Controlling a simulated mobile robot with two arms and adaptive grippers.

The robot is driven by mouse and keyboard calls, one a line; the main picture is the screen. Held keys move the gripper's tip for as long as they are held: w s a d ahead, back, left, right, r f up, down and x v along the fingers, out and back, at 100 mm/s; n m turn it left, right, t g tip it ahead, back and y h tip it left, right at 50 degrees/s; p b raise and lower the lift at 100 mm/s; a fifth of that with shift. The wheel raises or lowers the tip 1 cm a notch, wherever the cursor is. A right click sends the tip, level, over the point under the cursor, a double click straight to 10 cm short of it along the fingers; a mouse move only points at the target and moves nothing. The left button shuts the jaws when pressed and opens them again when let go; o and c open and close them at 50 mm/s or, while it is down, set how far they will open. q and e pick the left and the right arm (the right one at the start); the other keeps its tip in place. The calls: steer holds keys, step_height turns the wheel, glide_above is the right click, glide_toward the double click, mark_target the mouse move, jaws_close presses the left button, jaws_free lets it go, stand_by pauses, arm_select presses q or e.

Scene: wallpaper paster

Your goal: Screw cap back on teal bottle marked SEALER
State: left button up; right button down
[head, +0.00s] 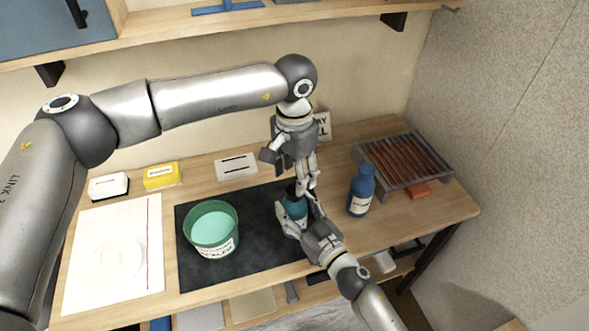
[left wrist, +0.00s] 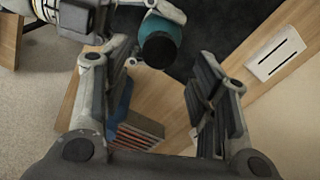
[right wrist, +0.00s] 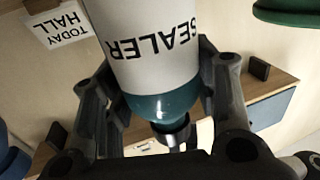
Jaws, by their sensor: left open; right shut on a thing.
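The teal bottle marked SEALER (head: 294,206) stands upright over the right part of the dark mat; its label fills the right wrist view (right wrist: 150,50). My right gripper (head: 296,218) is shut around the bottle's body. A dark round cap or top (left wrist: 158,50) shows on the bottle's end in the left wrist view; I cannot tell how tightly it sits. My left gripper (head: 306,188) is open, pointing down just above the bottle top. In the left wrist view the dark top lies beyond and between its spread fingers, apparently untouched. The fingers partly hide the top in the head view.
A green tub (head: 211,246) stands on the dark mat (head: 190,278) left of the bottle. A blue bottle (head: 361,190) stands close on the right, before a red-slatted grey rack (head: 402,160). A white card (head: 236,167) and yellow box (head: 161,176) are behind. A shelf hangs above.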

arm_select(q)
steer(key=n, duration=0.6)
steer(key=shift+r, duration=0.2)
steer(key=n, duration=0.3)
steer(key=shift+r+n, duration=0.1)
steer(key=shift+n, duration=0.2)
steer(key=n, duration=0.4)
steer(key=shift+d+r+n, duration=0.1)
steer(key=shift+r+n, duration=0.05)
steer(key=shift+n, duration=0.15)
steer(key=n, duration=0.3)
steer(key=shift+r, duration=0.1)
steer(key=n, duration=0.4)
steer(key=shift+r+n, duration=0.15)
steer(key=shift+n, duration=0.25)
steer(key=n, duration=0.6)
steer(key=shift+r, duration=0.15)
steer(key=n, duration=0.6)
steer(key=shift+r, duration=0.2)
steer(key=n, duration=0.5)
steer(key=shift+r, duration=0.15)
steer(key=n, duration=0.4)
steer(key=shift+r+n, duration=0.15)
steer(key=shift+n, duration=0.25)
steer(key=n, duration=0.5)
steer(key=shift+r, duration=0.15)
